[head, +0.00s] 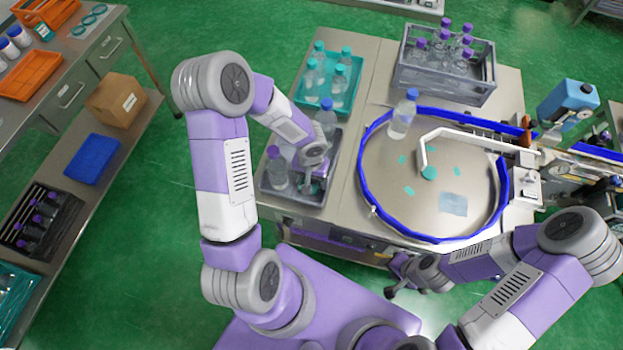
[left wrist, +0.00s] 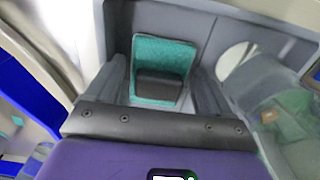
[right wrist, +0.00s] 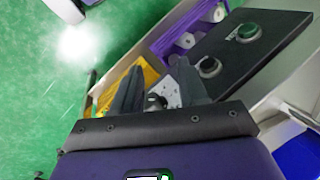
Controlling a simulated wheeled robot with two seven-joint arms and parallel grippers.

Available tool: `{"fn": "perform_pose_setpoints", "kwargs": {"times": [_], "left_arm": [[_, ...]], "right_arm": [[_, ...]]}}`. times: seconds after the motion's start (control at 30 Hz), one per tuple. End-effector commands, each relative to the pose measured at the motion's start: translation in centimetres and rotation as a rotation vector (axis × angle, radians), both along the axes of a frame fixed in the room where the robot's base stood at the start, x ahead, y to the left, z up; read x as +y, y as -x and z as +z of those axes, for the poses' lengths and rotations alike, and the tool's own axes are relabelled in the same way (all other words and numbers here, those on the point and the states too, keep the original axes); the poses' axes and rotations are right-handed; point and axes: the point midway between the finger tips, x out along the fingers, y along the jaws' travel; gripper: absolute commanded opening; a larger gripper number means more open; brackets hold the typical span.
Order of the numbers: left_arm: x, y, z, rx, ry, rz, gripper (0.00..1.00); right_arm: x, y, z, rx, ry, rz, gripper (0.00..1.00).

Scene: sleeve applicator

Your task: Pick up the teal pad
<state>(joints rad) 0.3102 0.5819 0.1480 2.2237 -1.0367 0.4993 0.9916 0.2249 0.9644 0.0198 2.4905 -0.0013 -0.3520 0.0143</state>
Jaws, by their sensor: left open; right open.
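The teal pad (left wrist: 165,52) shows in the left wrist view, inside a grey tray (left wrist: 225,20) against its wall. A dark grey block-like patch covers its middle and lower part; I cannot tell if it is part of the pad. My left gripper (left wrist: 160,88) is open, with one finger on each side of the pad in that view. Contact cannot be made out. In the head view my left gripper (head: 318,182) is low over the grey tray (head: 310,198), and the arm largely hides the pad. My right gripper (head: 398,280) is open and empty, low beside the table's front edge.
Clear bottles (head: 277,172) stand in the grey tray close to my left gripper. A teal tray (head: 345,103) with bottles is behind it. A round blue-rimmed turntable (head: 395,200) with a bottle (head: 403,117) and teal scraps is to the right. A grey crate (head: 440,82) stands at the back.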

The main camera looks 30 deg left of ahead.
Motion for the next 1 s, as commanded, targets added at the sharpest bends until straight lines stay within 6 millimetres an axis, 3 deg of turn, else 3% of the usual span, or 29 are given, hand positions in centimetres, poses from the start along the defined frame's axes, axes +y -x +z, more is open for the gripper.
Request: {"fn": "perform_pose_setpoints", "kwargs": {"times": [0.2, 0.5, 0.77, 1.0], "left_arm": [[0.0, 0.0, 0.0, 0.000, 0.000, 0.001, 0.80], [0.0, 0.0, 0.0, 0.000, 0.000, 0.000, 0.39], [0.0, 0.0, 0.5, -0.002, 0.000, 0.001, 0.38], [0.1, -0.1, 4.9, -0.006, -0.001, 0.002, 0.38]], "right_arm": [[0.0, 0.0, 0.0, 0.000, 0.000, 0.000, 0.43], [0.0, 0.0, 0.0, 0.000, 0.000, 0.000, 0.43], [0.0, 0.0, 0.2, 0.000, 0.000, 0.000, 0.43], [0.0, 0.0, 1.3, 0.000, 0.000, 0.000, 0.43]]}}
